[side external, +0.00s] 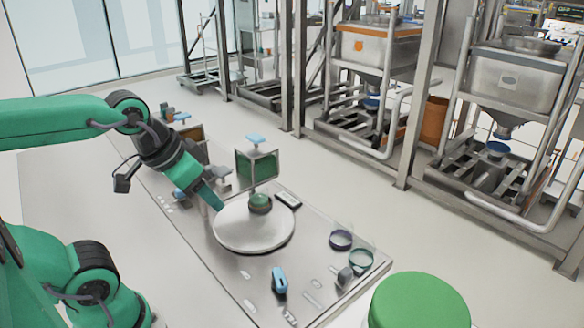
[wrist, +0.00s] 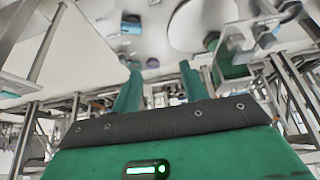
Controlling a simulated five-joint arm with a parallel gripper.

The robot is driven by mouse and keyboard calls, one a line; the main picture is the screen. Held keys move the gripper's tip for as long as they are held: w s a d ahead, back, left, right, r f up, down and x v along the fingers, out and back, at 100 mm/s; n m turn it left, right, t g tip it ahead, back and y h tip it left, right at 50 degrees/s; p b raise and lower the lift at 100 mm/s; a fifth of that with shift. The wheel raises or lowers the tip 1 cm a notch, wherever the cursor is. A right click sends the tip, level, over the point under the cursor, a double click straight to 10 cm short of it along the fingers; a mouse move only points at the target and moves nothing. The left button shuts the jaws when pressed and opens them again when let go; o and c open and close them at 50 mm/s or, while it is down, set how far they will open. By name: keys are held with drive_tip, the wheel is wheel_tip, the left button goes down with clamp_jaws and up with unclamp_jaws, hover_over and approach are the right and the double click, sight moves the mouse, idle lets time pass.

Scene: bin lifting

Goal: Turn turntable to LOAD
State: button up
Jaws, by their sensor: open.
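The turntable (side external: 254,226) is a round, light grey disc on a metal work plate in the side external view. It also shows upside down at the top of the wrist view (wrist: 203,22). A small dark green round piece (side external: 260,203) sits at the disc's far edge. My gripper (side external: 216,203) is at the disc's left edge, pointing down to the right; I cannot tell whether it touches. In the wrist view my two green fingers (wrist: 160,85) stand apart with nothing between them. I cannot read any LOAD mark.
A green-panelled frame with a blue knob (side external: 257,165) stands behind the disc. A blue device (side external: 279,280) is on the plate in front. Two dark-rimmed rings (side external: 341,239) (side external: 361,259) lie to the right. A large green-topped drum (side external: 418,302) is at front right. Steel bin frames (side external: 510,100) stand behind.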

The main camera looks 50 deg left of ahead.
drive_tip(key=n+g, duration=0.6)
drive_tip(key=n, duration=0.7)
hover_over(279, 275)
wheel_tip(279, 275, down, 14)
drive_tip(key=shift+r, duration=0.1)
drive_tip(key=shift+f, duration=3.9)
drive_tip(key=shift+c, duration=0.4)
